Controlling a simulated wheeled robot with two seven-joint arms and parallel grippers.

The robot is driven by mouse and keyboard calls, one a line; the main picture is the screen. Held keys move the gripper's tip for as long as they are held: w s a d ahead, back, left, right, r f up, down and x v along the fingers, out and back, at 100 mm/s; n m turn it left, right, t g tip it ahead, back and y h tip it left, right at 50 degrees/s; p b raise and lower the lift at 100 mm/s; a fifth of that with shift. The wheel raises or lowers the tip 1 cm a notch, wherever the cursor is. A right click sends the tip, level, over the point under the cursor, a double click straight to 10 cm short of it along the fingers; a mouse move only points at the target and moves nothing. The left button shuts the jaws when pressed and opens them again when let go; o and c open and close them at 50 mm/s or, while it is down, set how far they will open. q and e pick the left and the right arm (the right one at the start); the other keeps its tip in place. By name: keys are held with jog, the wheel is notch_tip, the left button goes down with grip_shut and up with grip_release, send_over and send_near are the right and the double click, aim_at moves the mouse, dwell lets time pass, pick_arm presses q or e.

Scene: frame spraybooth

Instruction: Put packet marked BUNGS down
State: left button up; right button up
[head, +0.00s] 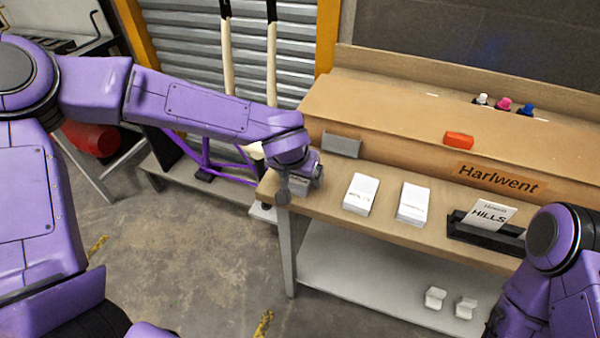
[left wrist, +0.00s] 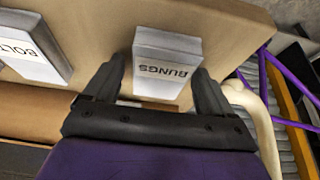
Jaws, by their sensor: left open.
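The packet marked BUNGS (left wrist: 166,66) is a pale block with dark lettering, upside down in the left wrist view. It appears to lie on the wooden bench top (left wrist: 100,30), by the bench's left end in the head view. My left gripper (left wrist: 163,85) is open, with one finger on each side of the packet's near end; I cannot tell whether either finger touches it. In the head view my left gripper (head: 292,192) is over the bench's left end and largely hides the packet (head: 300,187). My right arm shows at lower right, but its gripper is out of view.
Two white packets (head: 360,194) (head: 413,203) lie to the right; a BOLT-lettered one (left wrist: 35,45) shows in the left wrist view. A grey block (head: 342,144) stands behind. A HILLS card (head: 490,215) stands in a black holder (head: 470,231). An orange block (head: 459,140) sits higher up.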

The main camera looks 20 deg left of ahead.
pick_arm(q)
jog(key=shift+s+a+f, duration=0.1)
jog(key=shift+s+f, duration=0.2)
jog(key=shift+f, duration=0.2)
jog(key=shift+w+r+b, duration=0.15)
jog(key=shift+r+b, duration=0.05)
jog(key=shift+b, duration=0.15)
jog(key=p+v, duration=0.2)
jog(key=v, duration=1)
jog(key=shift+w+r, duration=0.25)
jog(key=shift+r, duration=0.25)
